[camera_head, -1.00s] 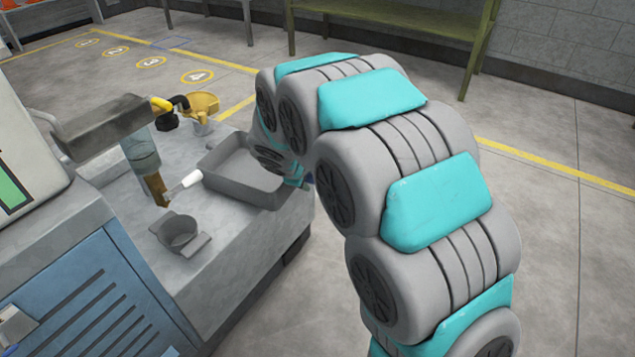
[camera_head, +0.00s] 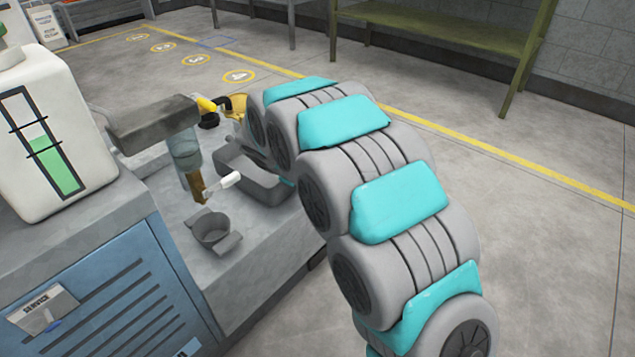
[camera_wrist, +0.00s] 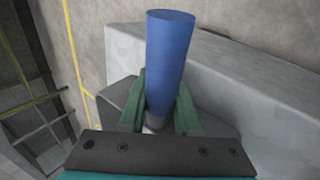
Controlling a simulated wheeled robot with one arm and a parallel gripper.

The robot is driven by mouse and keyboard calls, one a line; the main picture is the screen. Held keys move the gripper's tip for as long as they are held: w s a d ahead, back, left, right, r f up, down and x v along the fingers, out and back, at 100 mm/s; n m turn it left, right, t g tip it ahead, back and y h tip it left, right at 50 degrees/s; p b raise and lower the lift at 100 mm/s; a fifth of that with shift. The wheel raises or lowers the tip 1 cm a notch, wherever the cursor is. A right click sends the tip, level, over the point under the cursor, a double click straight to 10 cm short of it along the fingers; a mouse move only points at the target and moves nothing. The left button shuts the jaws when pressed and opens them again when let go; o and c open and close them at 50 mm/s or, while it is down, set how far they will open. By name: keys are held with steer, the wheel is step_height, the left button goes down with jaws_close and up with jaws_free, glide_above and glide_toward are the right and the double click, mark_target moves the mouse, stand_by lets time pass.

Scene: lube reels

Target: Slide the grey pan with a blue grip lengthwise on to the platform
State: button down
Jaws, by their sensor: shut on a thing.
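The grey pan (camera_head: 262,189) is a shallow rectangular tray on the grey stone-like platform (camera_head: 262,237) in the head view. Its near right side is at the platform's right edge, next to my arm. In the wrist view its blue grip (camera_wrist: 170,50) stands up between the two green fingers of my gripper (camera_wrist: 161,98), which are shut on it. The dark shape of the pan (camera_wrist: 118,97) shows partly behind the left finger. In the head view my arm hides the grip and my fingers. I cannot tell whether the pan lies fully flat.
A dispenser with a clear tube (camera_head: 184,150) and a white-tipped lever (camera_head: 225,180) stands left of the pan. A yellow funnel-like vessel (camera_head: 237,104) is behind. A white tank (camera_head: 55,130) is at left; floor at right is open.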

steer(key=shift+w+a+p, duration=0.2)
steer(key=shift+w+a, duration=0.05)
steer(key=shift+a, duration=0.5)
steer(key=shift+w+a+p, duration=0.15)
steer(key=shift+w+a, duration=0.1)
steer(key=shift+a, duration=0.5)
steer(key=shift+w+a+p, duration=0.2)
steer(key=shift+w+a, duration=0.05)
steer(key=shift+a, duration=0.5)
steer(key=shift+a+m, duration=0.2)
steer(key=shift+m, duration=0.1)
steer(key=shift+f, duration=0.6)
steer(key=c, duration=0.8)
jaws_free()
steer(key=shift+o, duration=1.3)
steer(key=shift+d+r, duration=0.1)
steer(key=shift+r, duration=0.2)
step_height(320, 180, up, 4)
steer(key=shift+f, duration=0.2)
steer(key=s+d, duration=0.2)
steer(key=s, duration=0.5)
steer(key=s+d+r, duration=0.1)
steer(key=s+d, duration=0.2)
steer(key=s, duration=0.5)
steer(key=shift+d+r+b, duration=0.15)
steer(key=shift+d+b, duration=0.1)
steer(key=shift+b, duration=0.1)
